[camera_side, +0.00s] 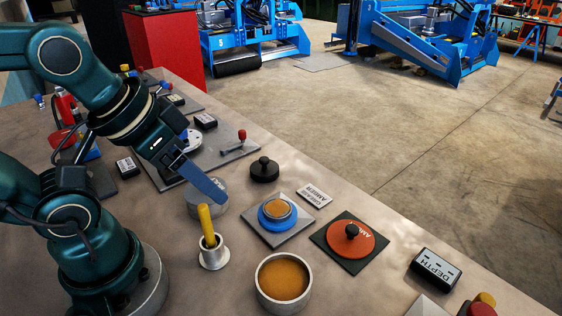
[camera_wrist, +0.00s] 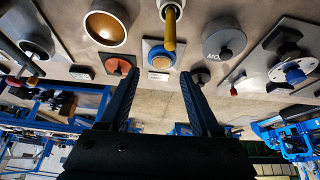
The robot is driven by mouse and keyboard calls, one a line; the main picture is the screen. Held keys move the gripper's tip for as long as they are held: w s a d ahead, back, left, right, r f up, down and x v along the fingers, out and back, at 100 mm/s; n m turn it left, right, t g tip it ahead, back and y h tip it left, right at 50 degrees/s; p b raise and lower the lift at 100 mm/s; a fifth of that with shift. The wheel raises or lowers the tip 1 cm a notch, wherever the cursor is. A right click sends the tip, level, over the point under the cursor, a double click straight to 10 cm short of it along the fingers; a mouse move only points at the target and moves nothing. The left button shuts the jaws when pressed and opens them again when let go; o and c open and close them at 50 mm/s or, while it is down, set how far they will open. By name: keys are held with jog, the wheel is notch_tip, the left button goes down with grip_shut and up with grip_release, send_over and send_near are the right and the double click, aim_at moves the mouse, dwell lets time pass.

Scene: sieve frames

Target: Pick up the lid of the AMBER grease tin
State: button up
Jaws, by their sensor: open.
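An orange-red disc lid (camera_side: 368,247) with a black knob lies on a dark square plate (camera_side: 330,229) at centre right. Its lettering seems to start with "AM". It also shows in the wrist view (camera_wrist: 115,67), left of the fingertips. A small tin in a blue ring (camera_side: 270,222), with amber contents, stands uncovered on a grey plate beside it; it also appears in the wrist view (camera_wrist: 160,62). A white tag (camera_side: 314,195) near it seems to read "GREASE AMBER". My gripper (camera_side: 221,197) is open and empty, above the bench and left of the tin; both fingers show in the wrist view (camera_wrist: 160,73).
A yellow-handled tool stands in a metal cup (camera_side: 214,256). A wide metal bowl (camera_side: 262,290) holds amber material. A grey cylinder (camera_side: 193,206) is partly behind my finger. A black knobbed piece (camera_side: 265,172) stands behind. A "DEPTH" box (camera_side: 435,268) is at right.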

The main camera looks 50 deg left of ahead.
jog(key=w+r+n, duration=0.3)
jog(key=w+r, duration=0.2)
jog(key=w, duration=0.1)
jog(key=g, duration=0.2)
send_over(353, 228)
jog(key=s, duration=0.2)
jog(key=shift+m+y, duration=0.3)
jog(key=shift+m, duration=0.1)
jog(key=f, duration=1.3)
jog(key=shift+w+f, duration=0.25)
jog(key=shift+f, duration=0.05)
jog(key=shift+s+d+f+g, duration=0.1)
jog(key=shift+f+g, duration=0.2)
jog(key=shift+f, duration=0.1)
jog(key=shift+x, duration=2.3)
grip_shut()
